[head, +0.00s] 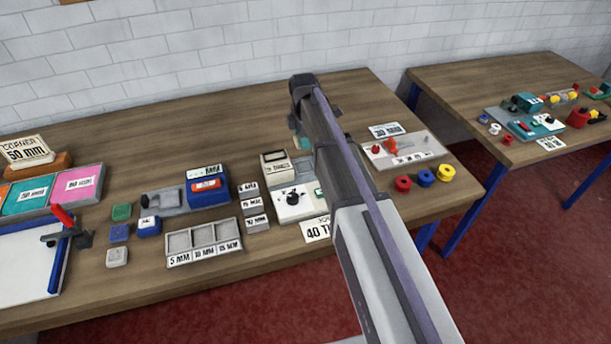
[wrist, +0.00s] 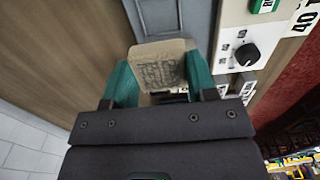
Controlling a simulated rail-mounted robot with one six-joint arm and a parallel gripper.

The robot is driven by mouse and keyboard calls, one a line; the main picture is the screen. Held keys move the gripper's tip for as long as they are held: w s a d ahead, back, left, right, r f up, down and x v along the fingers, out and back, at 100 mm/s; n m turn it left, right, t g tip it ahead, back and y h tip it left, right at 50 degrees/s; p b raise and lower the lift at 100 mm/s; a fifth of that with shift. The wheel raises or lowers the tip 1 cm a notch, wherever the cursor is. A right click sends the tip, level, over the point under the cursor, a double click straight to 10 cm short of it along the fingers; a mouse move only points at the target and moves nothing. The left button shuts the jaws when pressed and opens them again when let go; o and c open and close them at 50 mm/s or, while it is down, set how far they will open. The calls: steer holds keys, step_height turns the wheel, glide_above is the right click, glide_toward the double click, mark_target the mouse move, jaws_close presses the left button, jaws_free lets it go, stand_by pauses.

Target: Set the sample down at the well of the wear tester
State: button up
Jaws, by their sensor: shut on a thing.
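My gripper (wrist: 160,78) has teal fingers shut on a flat beige sample (wrist: 157,62) with a grey pattern, seen in the wrist view. In the head view the gripper (head: 299,132) is over the back of the left table, and the sample is hidden behind my arm. A machine with a white panel and black knob (head: 292,196), apparently the wear tester, stands nearer the front. Its panel (wrist: 232,65) also shows in the wrist view, right of the sample. A grey surface with a pale rectangular outline (wrist: 160,14) lies beyond the sample; I cannot tell if this is the well.
A card reading 40 (head: 317,228) lies in front of the machine. A three-compartment tray (head: 203,242) and a blue device (head: 208,190) stand left. A grey board (head: 428,150) and several coloured spools (head: 425,178) are right of my arm. Bare wood surrounds the back.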

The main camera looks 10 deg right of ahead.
mark_target(304, 167)
step_height(304, 167, down, 10)
steer(key=b, duration=1)
steer(key=shift+f, duration=0.2)
steer(key=shift+r, duration=0.25)
steer(key=shift+f, duration=0.2)
steer(key=o, duration=0.9)
steer(key=shift+r, duration=0.1)
